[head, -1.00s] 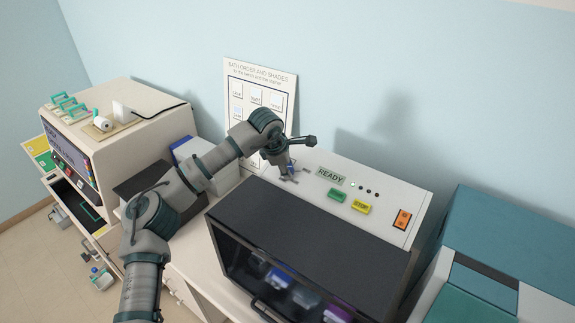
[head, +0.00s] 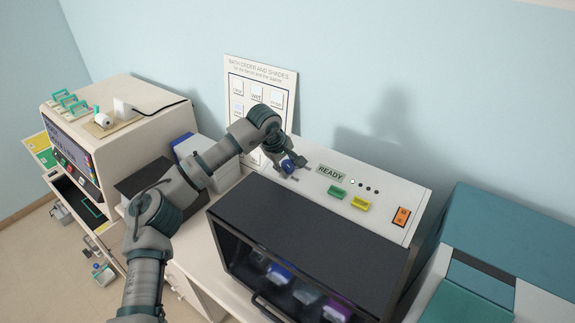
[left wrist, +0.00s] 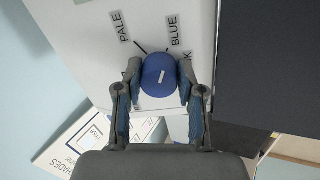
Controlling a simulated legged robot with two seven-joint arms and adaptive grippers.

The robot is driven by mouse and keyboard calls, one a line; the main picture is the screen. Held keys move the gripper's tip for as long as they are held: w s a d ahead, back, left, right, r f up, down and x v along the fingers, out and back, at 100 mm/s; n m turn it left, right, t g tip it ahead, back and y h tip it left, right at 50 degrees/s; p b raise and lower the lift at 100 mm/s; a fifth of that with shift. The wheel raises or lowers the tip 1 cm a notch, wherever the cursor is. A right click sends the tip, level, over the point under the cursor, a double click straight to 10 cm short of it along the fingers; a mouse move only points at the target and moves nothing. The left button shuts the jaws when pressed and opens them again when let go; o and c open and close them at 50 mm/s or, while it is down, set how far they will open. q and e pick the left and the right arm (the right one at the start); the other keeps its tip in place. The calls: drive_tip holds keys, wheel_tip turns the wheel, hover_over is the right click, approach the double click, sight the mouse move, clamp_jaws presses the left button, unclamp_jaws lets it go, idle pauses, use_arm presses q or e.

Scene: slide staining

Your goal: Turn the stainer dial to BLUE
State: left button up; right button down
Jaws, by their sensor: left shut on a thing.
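The stainer dial (head: 288,166) is a round blue knob on the left of the stainer's white top panel. In the left wrist view the dial (left wrist: 158,76) carries a short white pointer mark, slightly tilted, with its upper end leaning toward the BLUE label (left wrist: 174,30). The PALE label (left wrist: 121,27) is to the left, and a third label, ending in K, is partly hidden by a finger. My left gripper (left wrist: 159,84) is shut on the dial, one finger on each side. It also shows in the head view (head: 290,163). My right gripper is not in view.
The panel has a READY display (head: 331,171), a green button (head: 337,192), a yellow button (head: 361,203) and an orange switch (head: 402,216). The stainer's dark lid (head: 310,240) lies in front. A shade chart (head: 262,80) stands against the wall behind my arm.

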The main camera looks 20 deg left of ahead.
use_arm(q)
drive_tip(key=shift+m, duration=0.5)
drive_tip(key=o, duration=1.1)
drive_tip(key=shift+w+a, duration=0.1)
drive_tip(key=shift+c, duration=0.2)
drive_tip(key=shift+o, duration=0.5)
drive_tip(key=shift+w+a, duration=0.1)
drive_tip(key=v, duration=1.1)
drive_tip(key=shift+r, duration=0.4)
drive_tip(key=shift+a, duration=0.1)
